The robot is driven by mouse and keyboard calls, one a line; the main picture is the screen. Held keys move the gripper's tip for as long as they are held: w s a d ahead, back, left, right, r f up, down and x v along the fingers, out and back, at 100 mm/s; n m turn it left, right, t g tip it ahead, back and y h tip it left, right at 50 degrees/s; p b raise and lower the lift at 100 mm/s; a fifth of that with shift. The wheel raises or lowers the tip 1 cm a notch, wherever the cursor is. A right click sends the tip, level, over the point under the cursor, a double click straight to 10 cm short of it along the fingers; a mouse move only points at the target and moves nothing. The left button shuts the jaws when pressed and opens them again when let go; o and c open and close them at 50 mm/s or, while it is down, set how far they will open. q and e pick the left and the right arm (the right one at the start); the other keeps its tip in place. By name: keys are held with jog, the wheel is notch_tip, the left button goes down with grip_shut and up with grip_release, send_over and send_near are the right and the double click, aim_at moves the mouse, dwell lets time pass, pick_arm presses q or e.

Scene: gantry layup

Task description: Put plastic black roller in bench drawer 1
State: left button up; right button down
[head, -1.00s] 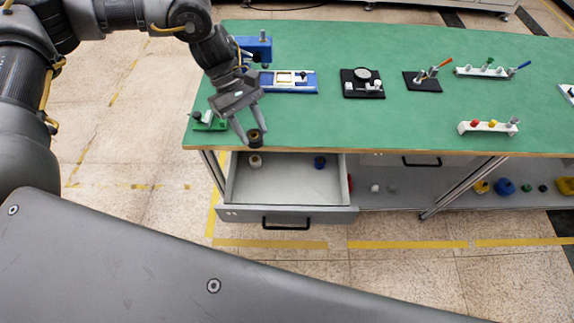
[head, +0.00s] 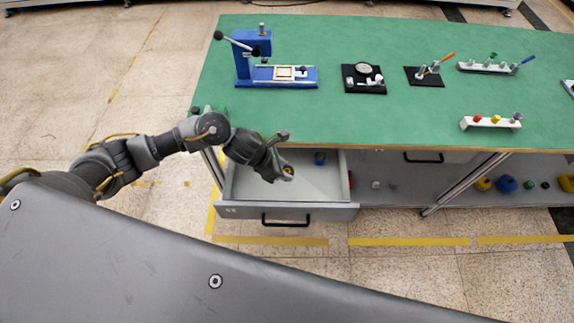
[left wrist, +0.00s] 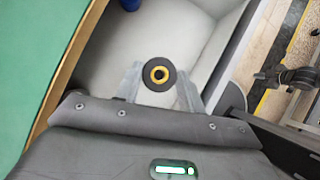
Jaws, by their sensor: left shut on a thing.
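The black roller (left wrist: 168,87), a dark ring with a yellow core, sits between the fingertips of my left gripper (left wrist: 158,84) in the left wrist view. In the head view my left gripper (head: 286,172) is shut on it, over the open bench drawer (head: 338,213). The pale drawer floor (left wrist: 100,55) shows behind the roller. I cannot tell how high the roller is above that floor. My right gripper is not in view.
A blue item (head: 320,158) stands inside the drawer near its back right. The green bench top (head: 410,118) holds a blue press (head: 243,58) and several small fixtures. Several coloured items lie on the lower shelf (head: 450,190) to the right.

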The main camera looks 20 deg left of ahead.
pick_arm(q)
jog(key=shift+f+p, duration=0.35)
jog(key=shift+f, duration=4.65)
jog(key=shift+f, duration=0.1)
jog(key=o, duration=1)
jog(key=shift+r, duration=0.2)
jog(key=v, duration=1.2)
jog(key=shift+b, duration=0.3)
jog(key=shift+f, duration=0.1)
